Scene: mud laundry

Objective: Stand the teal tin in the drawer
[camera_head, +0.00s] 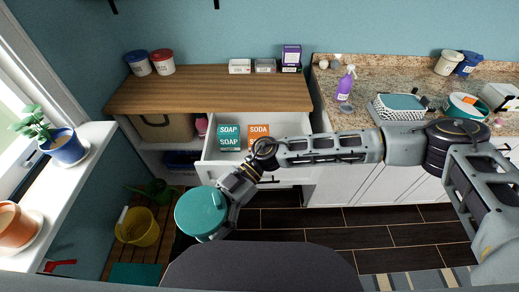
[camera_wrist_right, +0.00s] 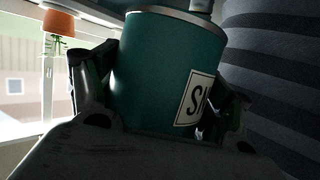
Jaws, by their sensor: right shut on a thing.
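The teal tin (camera_head: 201,211) is in my right gripper (camera_head: 224,206), in front of and below the open drawer in the head view. In the right wrist view the tin (camera_wrist_right: 150,70) fills the space between the two fingers of the right gripper (camera_wrist_right: 160,105), and a white label with dark letters shows on its side. The white drawer (camera_head: 207,170) is pulled out under the wooden counter. Teal soap boxes (camera_head: 229,137) and an orange soda box (camera_head: 258,134) stand at its back; part of its front is hidden by my right arm. My left gripper is not in view.
The wooden counter (camera_head: 200,90) holds tubs and small boxes at its back edge. A granite counter (camera_head: 390,75) at right carries a purple spray bottle (camera_head: 345,85) and a basket (camera_head: 398,108). A plant pot (camera_head: 67,149) sits on the windowsill.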

